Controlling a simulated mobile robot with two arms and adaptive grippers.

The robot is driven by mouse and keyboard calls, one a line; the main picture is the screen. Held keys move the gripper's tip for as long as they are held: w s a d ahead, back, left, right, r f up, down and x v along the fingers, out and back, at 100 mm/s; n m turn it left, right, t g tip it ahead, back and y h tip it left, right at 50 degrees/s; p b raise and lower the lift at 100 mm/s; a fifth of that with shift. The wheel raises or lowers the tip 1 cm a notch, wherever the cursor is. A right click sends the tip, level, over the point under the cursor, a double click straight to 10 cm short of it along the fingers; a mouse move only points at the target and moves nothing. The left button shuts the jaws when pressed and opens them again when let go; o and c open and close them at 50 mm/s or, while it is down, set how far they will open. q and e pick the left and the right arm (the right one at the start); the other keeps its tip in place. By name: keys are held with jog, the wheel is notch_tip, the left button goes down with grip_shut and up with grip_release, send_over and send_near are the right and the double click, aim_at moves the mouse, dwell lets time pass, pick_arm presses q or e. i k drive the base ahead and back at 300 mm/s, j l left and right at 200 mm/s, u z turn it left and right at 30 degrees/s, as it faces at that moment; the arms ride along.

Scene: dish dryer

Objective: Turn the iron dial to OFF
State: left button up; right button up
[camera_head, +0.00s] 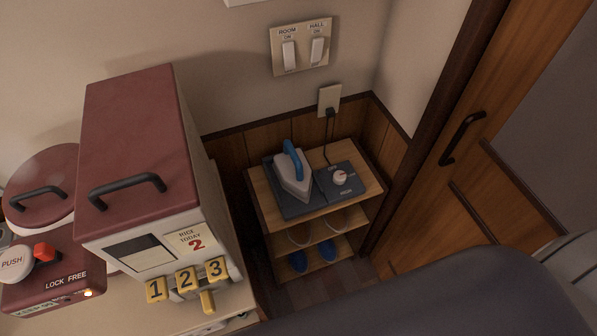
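The iron (292,172), white with a blue handle, rests on a dark grey base on top of a small wooden shelf unit. A black cord runs from the base up to a wall outlet. Neither of my grippers is in view.
A red-topped rice dispenser (140,150) with keys 1, 2 and 3 stands left of the shelf (262,202). Slippers (328,249) sit on the lower shelf. A switch plate (301,46) is above the outlet (329,98). A wooden door (510,130) is at right. A large dark shape fills the lower right.

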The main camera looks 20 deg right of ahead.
aim_at(340, 177)
jog(key=l+z, duration=1)
jog(key=i, duration=0.05)
